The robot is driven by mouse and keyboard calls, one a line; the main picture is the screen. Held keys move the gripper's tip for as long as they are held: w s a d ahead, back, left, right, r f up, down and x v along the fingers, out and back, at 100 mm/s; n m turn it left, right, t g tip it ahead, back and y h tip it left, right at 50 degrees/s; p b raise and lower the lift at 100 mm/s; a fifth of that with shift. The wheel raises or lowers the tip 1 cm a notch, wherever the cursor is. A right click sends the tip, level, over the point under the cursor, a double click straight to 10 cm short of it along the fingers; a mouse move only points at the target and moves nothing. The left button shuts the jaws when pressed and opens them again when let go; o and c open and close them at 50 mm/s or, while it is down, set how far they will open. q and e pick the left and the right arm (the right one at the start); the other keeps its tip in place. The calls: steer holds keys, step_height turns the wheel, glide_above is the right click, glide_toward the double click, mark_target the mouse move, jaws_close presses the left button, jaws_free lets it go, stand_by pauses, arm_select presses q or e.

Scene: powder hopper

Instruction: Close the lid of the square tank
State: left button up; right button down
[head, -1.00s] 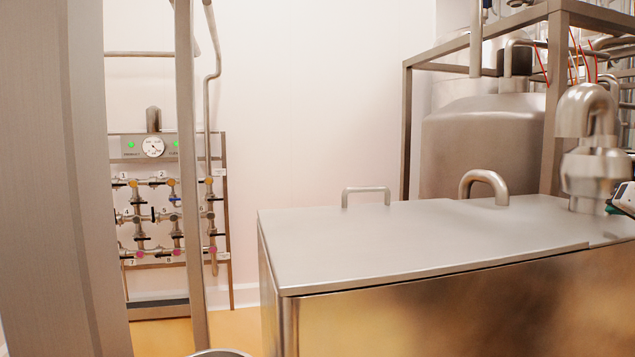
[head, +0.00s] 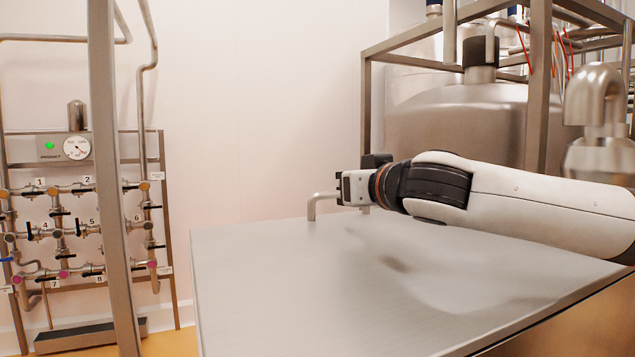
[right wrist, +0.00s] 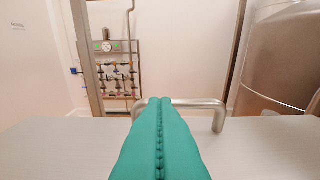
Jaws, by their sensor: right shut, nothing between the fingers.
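The square tank's steel lid (head: 290,285) lies flat across the top of the tank (head: 585,325) in the head view. A bar handle (head: 312,206) stands near the lid's far edge, partly hidden by my right gripper (head: 345,190). In the right wrist view, the teal fingers of my right gripper (right wrist: 160,102) are pressed together with nothing between them. They point towards the handle (right wrist: 221,112), whose middle they cover; I cannot tell whether they touch it. The lid surface (right wrist: 265,150) is below the fingers. My left gripper is not in view.
A valve panel with a gauge (head: 77,148) and an upright post (head: 110,200) stand at the left. A large round vessel (head: 450,125) in a metal frame (head: 367,110) is behind the tank. A curved pipe (head: 597,95) rises at the right. The lid's top is otherwise clear.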

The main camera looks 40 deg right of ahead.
mark_target(328, 193)
steer(key=p+x, duration=0.2)
steer(key=x, duration=0.5)
steer(key=shift+w+a+p, duration=0.1)
steer(key=shift+w+p, duration=0.15)
steer(key=shift+p, duration=0.1)
steer(key=shift+w+d+f, duration=0.15)
steer(key=shift+w+d, duration=0.1)
steer(key=shift+w, duration=0.2)
steer(key=shift+w, duration=0.1)
